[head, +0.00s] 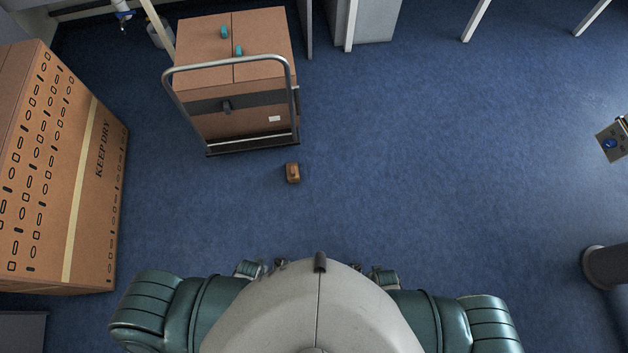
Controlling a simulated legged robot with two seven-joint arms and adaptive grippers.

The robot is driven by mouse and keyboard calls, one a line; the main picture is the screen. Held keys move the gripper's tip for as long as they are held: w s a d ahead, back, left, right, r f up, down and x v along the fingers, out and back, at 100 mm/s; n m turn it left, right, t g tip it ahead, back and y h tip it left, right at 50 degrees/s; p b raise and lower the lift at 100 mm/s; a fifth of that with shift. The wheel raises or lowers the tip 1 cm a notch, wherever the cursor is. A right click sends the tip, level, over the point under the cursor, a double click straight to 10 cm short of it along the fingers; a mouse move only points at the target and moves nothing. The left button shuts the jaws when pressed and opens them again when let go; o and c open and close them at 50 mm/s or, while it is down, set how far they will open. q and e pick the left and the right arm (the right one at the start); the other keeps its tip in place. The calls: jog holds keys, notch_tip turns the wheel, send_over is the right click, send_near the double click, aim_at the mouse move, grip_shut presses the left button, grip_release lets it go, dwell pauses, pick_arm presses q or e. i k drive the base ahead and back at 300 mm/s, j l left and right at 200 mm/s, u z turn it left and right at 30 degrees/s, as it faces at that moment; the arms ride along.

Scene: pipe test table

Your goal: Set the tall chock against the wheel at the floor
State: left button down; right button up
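A small brown block with a raised knob, apparently the chock (292,172), sits on the blue floor. It lies just in front of the near right corner of a cart (252,146), with a strip of floor between them. The cart has a grey tubular handle and a dark base edge; I cannot make out its wheels. Small parts at the front of my body seem to be my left gripper (262,268) and my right gripper (383,278). They are mostly hidden by my torso and are far from the chock.
The cart carries large brown cartons (264,30) with two teal items on top. A big "KEEP DRY" carton (85,190) stands at the left. A dark cylindrical object (606,266) and a metal panel (612,140) are at the right edge. The middle and right floor is clear.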

aim_at(292, 169)
jog(key=i+j+z, duration=0.1)
jog(key=z, duration=0.3)
jog(key=i+j+z, duration=0.1)
jog(key=j+z, duration=0.15)
jog(key=z, duration=0.15)
jog(key=j+z, duration=0.25)
jog(key=z, duration=0.15)
jog(key=i+j+z, duration=0.1)
jog(key=j+z, duration=0.25)
jog(key=l, duration=0.1)
